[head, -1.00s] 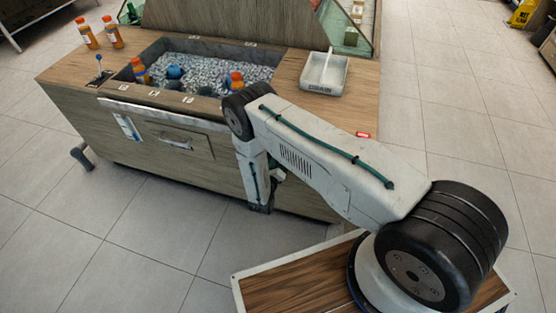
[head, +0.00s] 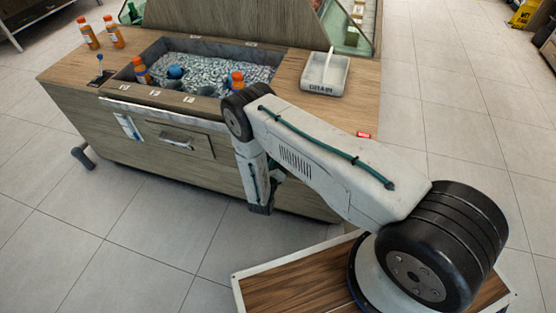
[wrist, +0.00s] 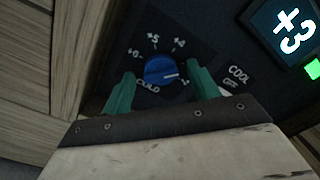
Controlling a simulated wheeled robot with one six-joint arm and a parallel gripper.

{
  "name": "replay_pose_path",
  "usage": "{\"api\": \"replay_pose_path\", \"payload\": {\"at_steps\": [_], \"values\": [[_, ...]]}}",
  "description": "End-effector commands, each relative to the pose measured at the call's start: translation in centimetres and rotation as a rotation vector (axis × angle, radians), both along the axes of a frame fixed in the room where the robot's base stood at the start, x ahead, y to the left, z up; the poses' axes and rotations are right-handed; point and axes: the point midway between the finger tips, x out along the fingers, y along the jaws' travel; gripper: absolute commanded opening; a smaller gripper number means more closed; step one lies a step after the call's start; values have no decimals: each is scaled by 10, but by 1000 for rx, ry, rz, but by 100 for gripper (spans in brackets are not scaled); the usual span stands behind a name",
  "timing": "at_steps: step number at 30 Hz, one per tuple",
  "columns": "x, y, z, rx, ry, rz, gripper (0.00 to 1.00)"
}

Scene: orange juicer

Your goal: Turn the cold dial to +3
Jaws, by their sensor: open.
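The blue dial (wrist: 161,71) is on a dark panel in the wrist view. Its white pointer line points to the right, toward a mark partly covered by a finger. White labels around it include +5, +4 and COLD. A lit display (wrist: 293,31) at upper right reads +3. My gripper (wrist: 160,75) is open, with one green finger on each side of the dial. A small gap shows between each finger and the dial, so I cannot see contact. In the head view my gripper (head: 262,204) is low at the counter's front; the dial is hidden there.
COOL OFF text (wrist: 238,79) and a green lit patch (wrist: 313,68) lie right of the dial. A drawer handle (head: 176,141) sticks out at the front.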

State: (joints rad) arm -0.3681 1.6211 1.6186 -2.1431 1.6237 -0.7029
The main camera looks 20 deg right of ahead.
Motion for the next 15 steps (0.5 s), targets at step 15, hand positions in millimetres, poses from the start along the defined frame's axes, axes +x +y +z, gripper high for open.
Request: {"api": "replay_pose_path", "payload": {"at_steps": [15], "values": [[-57,44,0,0,-1,4,60]]}}
